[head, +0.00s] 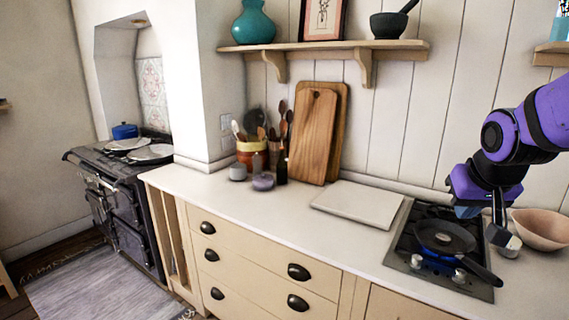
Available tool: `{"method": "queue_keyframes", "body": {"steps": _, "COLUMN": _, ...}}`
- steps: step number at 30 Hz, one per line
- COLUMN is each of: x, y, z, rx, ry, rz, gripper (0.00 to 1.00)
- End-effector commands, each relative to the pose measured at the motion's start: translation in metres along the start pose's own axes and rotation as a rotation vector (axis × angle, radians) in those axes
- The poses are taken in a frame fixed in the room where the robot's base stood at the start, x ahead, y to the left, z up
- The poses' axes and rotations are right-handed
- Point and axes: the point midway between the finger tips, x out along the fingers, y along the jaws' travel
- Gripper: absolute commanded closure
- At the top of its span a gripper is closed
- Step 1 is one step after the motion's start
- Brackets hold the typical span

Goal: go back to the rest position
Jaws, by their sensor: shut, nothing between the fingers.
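My purple and black arm reaches in from the right edge. My gripper (499,218) points down at the right side of the hob, near the black frying pan (444,236). It looks shut and empty, though its fingertips are small and partly merge with what is behind them. The pan sits on the gas hob (405,250), with its handle toward the lower right and blue showing beneath it.
A pinkish bowl (542,230) stands close right of my gripper, and a small pale object (508,246) lies just below it. A white board (358,204) lies left of the hob. A shelf (330,46) with a mortar (390,24) hangs above the counter (215,188).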

Motion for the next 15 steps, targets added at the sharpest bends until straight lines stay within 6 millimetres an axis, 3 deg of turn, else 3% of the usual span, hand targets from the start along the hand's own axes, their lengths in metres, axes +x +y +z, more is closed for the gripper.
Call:
{"method": "queue_keyframes", "body": {"steps": 3, "x": -0.035, "y": -0.005, "z": 0.020, "rx": -0.033, "ry": -0.001, "rz": -0.007, "gripper": 1.00}}
{"method": "queue_keyframes", "body": {"steps": 9, "x": -0.085, "y": -0.007, "z": 0.060, "rx": -0.080, "ry": -0.015, "rz": -0.036, "gripper": 1.00}}
{"method": "queue_keyframes", "body": {"steps": 15, "x": -0.118, "y": -0.004, "z": 0.095, "rx": -0.118, "ry": -0.032, "rz": -0.078, "gripper": 1.00}}
